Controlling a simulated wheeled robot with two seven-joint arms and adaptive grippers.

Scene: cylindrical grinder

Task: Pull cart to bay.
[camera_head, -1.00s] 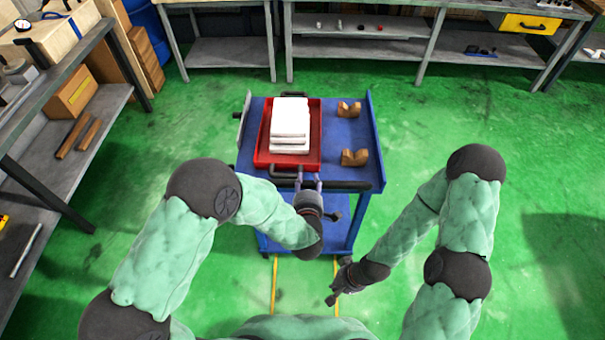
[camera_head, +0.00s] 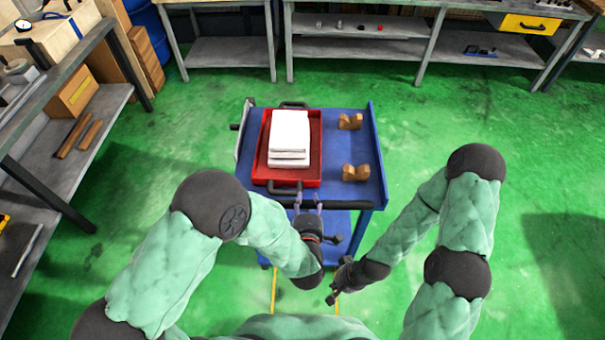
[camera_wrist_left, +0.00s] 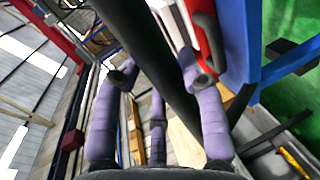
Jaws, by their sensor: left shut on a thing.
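The blue cart (camera_head: 335,148) stands ahead of me on the green floor, its black handle bar (camera_head: 350,206) on the near side. My left gripper (camera_head: 308,200) is shut on this handle. In the left wrist view, the purple fingers (camera_wrist_left: 155,95) are around the dark bar (camera_wrist_left: 165,65). Yellow floor lines (camera_head: 274,290) run from under the cart's near end toward me, partly hidden by my arms. My right gripper (camera_head: 333,295) hangs low, apart from the cart, near the right yellow line; its finger opening is too small to make out.
On the cart lie a red tray (camera_head: 262,160) with a white stack (camera_head: 290,135) and two wooden V-shaped blocks (camera_head: 355,172). A grey bench (camera_head: 60,190) lines the left side. Shelves (camera_head: 360,48) stand along the back. The floor right of the cart is clear.

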